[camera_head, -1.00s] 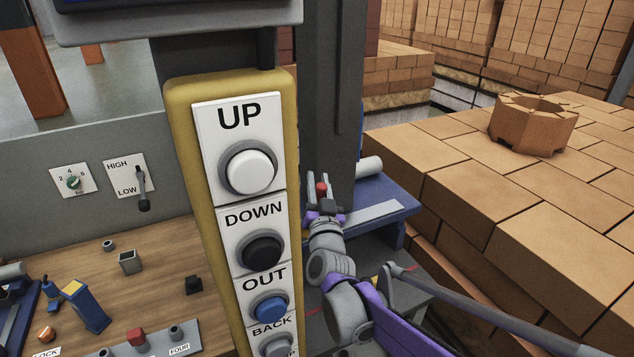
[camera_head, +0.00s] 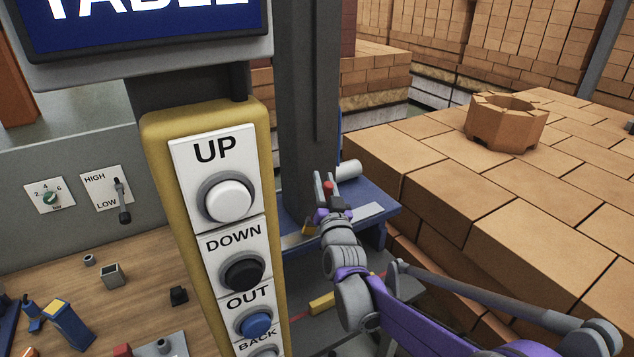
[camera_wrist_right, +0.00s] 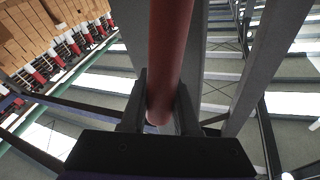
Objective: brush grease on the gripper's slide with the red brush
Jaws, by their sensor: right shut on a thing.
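The red brush shows as a red rod (camera_wrist_right: 170,45) between my right fingers in the right wrist view. Its bristle end cannot be made out. In the head view only a small red end (camera_head: 328,187) of it shows. My right gripper (camera_head: 325,184) is shut on it, in front of the grey column and left of a white cylinder; the gripper also shows in the right wrist view (camera_wrist_right: 160,105). Behind it is a blue machine part (camera_head: 378,226) with a flat grey strip (camera_head: 365,216). I cannot tell whether this strip is the slide, or whether the brush touches anything. My left gripper is out of view.
A yellow-edged button panel (camera_head: 222,200) stands close on the left. A grey column (camera_head: 307,110) rises behind my right gripper. Stacked bricks (camera_head: 480,190) fill the right, with a brown ring-shaped block (camera_head: 507,122) on top. A wooden bench (camera_head: 140,262) holds small parts.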

